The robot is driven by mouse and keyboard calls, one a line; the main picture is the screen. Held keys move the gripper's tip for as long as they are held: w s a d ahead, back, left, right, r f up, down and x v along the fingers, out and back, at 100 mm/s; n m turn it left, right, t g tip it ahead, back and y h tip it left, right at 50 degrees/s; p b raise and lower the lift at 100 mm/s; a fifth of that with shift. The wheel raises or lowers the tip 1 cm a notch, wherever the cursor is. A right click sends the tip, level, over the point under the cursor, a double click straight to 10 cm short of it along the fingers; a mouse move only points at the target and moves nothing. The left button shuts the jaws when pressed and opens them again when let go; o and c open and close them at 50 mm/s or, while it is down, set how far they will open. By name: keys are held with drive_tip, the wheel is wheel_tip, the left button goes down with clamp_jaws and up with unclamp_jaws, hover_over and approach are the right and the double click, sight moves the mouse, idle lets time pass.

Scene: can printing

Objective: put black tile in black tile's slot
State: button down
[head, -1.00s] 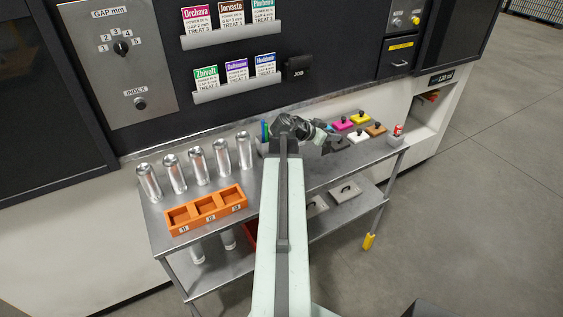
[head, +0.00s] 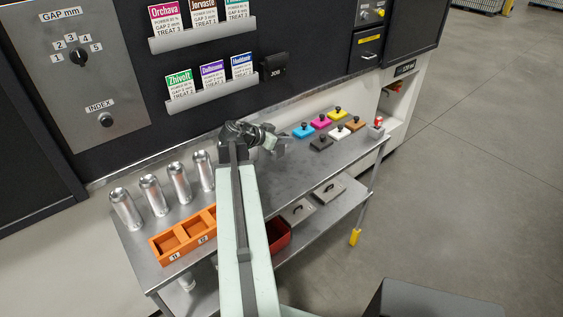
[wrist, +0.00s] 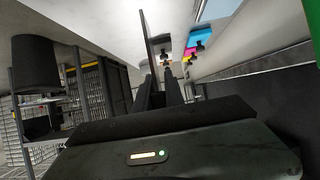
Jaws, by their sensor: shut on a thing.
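A dark, nearly black square tile (head: 321,144) with a knob on top lies on the metal table, in the near row left of the white tile. My gripper (head: 280,146) is above the table to its left, apart from it. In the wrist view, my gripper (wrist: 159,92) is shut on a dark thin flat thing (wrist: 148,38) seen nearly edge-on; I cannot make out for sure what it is. I cannot identify the black tile's slot in either view.
Blue (head: 302,130), magenta (head: 320,121), yellow (head: 337,113), white (head: 340,132) and brown (head: 355,123) tiles lie close by. Cans (head: 152,195) and an orange three-pocket tray (head: 182,240) stand at the left. The table's middle (head: 285,175) is bare.

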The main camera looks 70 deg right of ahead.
wheel_tip(320, 180, down, 6)
drive_tip(key=b, duration=0.4)
drive_tip(key=shift+s, duration=0.1)
drive_tip(key=shift+r, duration=0.2)
drive_tip(key=shift+f, duration=0.2)
drive_tip(key=c, duration=1.4)
unclamp_jaws()
drive_tip(key=shift+r, duration=0.15)
